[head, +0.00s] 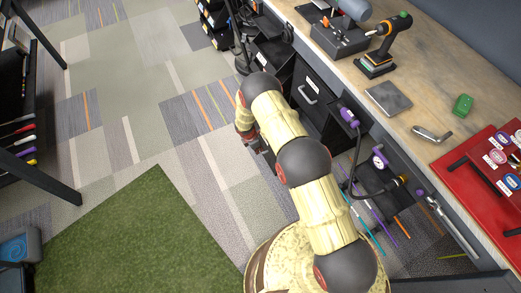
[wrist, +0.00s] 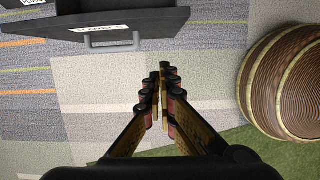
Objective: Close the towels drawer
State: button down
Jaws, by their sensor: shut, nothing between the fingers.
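A dark drawer (wrist: 150,22) with a grey bar handle (wrist: 110,42) and a white label (wrist: 100,28) is at the top left of the wrist view. The label is upside down and hard to read. The drawer stands out over the carpet, pulled open, with its dark inside partly showing. My gripper (wrist: 160,72) is shut and empty, below and right of the handle in that view, apart from the drawer. In the head view my arm hides part of the drawer fronts, and my fingertips are not clear there.
The workbench (head: 420,95) runs along the right, with a power tool (head: 382,45) and a red tray (head: 470,180). A closed-looking dark front with a handle (head: 308,92) is below it. A dark rack (head: 25,140) stands at left. Carpet and a green mat (head: 135,235) are clear.

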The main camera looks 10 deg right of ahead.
jog(key=w+d+f+b, duration=0.1)
jog(key=d+f+b, duration=0.1)
jog(key=d+f, duration=0.3)
jog(key=shift+b+x, duration=0.3)
jog(key=shift+x, duration=0.9)
jog(key=shift+w, duration=0.15)
